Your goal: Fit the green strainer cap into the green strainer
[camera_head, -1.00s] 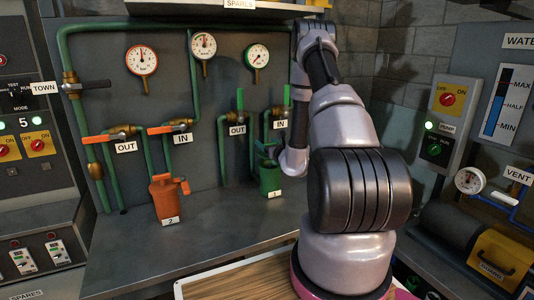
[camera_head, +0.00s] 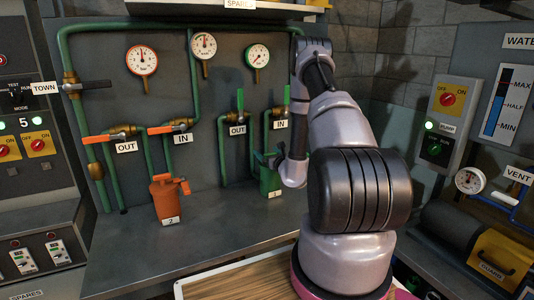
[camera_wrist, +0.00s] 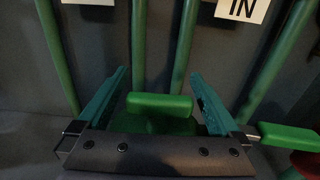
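The green strainer (camera_head: 271,182) stands on the bench with a tag 1, below the green pipes, partly hidden by my arm. My gripper (camera_head: 268,158) is low at its top. In the wrist view the teal fingers of my gripper (camera_wrist: 158,75) stand wide apart. The bright green bar of the green strainer cap (camera_wrist: 160,104) lies between them, with narrow gaps seeming to show at both ends. Darker green shows under the bar, partly covered by the gripper body. Whether the cap sits in the strainer is hidden. Another green handle (camera_wrist: 287,137) juts out at the right.
An orange strainer (camera_head: 167,199) with a tag 2 stands to the left on the grey bench (camera_head: 215,225). Green vertical pipes (camera_head: 222,150) and upright green valve levers (camera_head: 240,98) stand close behind the gripper. The bench between the two strainers is clear.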

